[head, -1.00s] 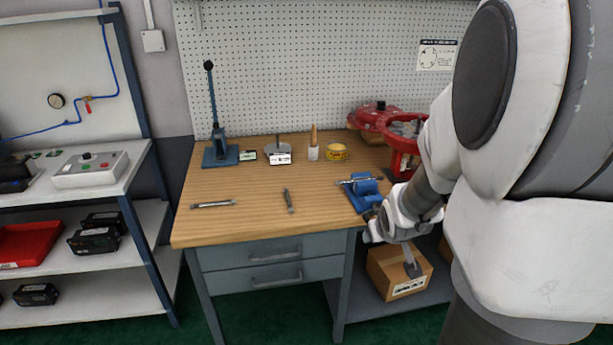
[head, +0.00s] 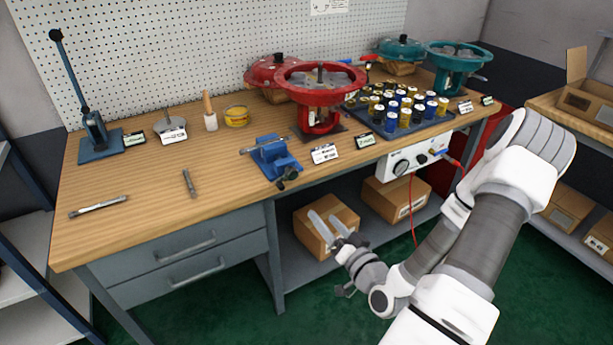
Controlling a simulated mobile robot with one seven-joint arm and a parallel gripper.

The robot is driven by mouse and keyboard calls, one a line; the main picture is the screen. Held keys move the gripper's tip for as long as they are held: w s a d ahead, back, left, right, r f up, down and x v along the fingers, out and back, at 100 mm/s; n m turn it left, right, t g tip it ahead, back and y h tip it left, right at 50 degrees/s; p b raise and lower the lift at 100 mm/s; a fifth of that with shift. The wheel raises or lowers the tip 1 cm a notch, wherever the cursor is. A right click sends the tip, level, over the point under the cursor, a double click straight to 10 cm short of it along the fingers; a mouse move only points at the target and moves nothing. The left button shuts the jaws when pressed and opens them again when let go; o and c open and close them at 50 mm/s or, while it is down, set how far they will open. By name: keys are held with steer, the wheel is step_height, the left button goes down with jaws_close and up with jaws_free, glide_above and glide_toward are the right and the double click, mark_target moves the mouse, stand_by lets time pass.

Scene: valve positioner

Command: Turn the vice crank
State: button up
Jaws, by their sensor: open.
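My gripper (head: 322,227) is in front of the bench, lower than the bench top in the picture, below and to the right of the crank. Its two pale fingers are apart with nothing between them. It is clear of the vice and crank, and appears in front of a cardboard box on the lower shelf.
The bench (head: 140,190) has a free wooden area at left, with two small tools. A red valve (head: 320,95) and a tray of coloured cylinders (head: 440,130) stand right of the vice. A control box (head: 415,157) hangs under the front edge. Cardboard boxes (head: 325,215) sit on the lower shelf.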

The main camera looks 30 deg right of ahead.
steer(key=b, duration=0.1)
glide_toward(293, 175)
steer(key=w, duration=0.8)
steer(key=shift+w+f, duration=0.2)
steer(key=shift+w, duration=0.05)
steer(key=shift+a, duration=0.1)
steer(key=shift+m, duration=0.3)
jaws_close()
